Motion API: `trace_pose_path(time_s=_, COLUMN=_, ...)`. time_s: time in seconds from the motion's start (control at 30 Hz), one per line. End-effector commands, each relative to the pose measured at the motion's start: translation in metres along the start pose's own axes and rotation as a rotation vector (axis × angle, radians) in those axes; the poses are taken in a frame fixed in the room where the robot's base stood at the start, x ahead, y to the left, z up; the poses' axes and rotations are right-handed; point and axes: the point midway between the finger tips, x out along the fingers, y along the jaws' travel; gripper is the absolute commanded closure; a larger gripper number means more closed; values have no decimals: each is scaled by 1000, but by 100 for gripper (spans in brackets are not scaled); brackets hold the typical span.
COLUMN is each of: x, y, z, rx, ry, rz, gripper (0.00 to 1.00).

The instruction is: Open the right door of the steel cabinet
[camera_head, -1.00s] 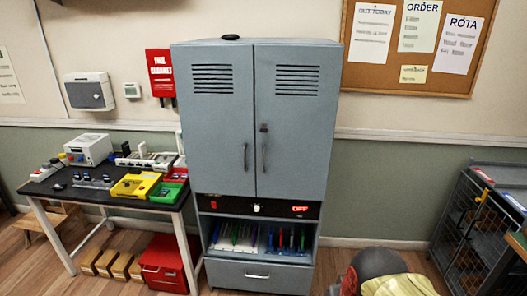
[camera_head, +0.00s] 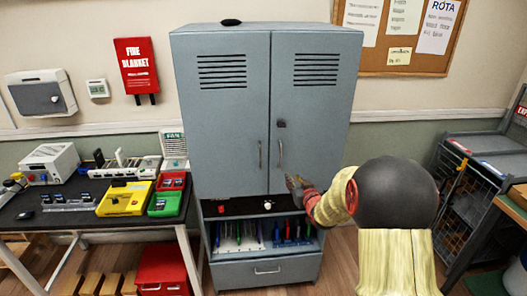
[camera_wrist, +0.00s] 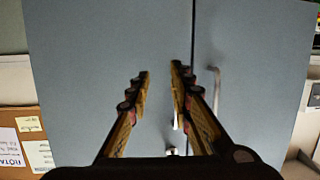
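The grey steel cabinet (camera_head: 230,100) stands in the middle of the head view with both doors shut. Its right door (camera_head: 315,110) has a vertical bar handle (camera_head: 280,154) near the seam and a dark lock (camera_head: 281,124) above it. My gripper (camera_head: 292,183) is in front of the right door's lower inner corner, close below and right of that handle. In the wrist view the picture is upside down. My gripper (camera_wrist: 160,72) is open there, with door surface between its fingers. The right door's handle is mostly hidden behind one finger; I cannot tell whether they touch.
The left door (camera_head: 220,130) has its own handle (camera_wrist: 214,90). A workbench (camera_head: 30,215) stands left, a wire cage (camera_head: 475,180) right.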

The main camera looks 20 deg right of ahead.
Motion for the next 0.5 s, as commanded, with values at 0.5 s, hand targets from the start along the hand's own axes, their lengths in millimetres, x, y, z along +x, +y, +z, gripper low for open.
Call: trace_pose_path(time_s=0.5, x=18, y=-21, z=-80, rx=28, ry=259, rz=-80, gripper=78)
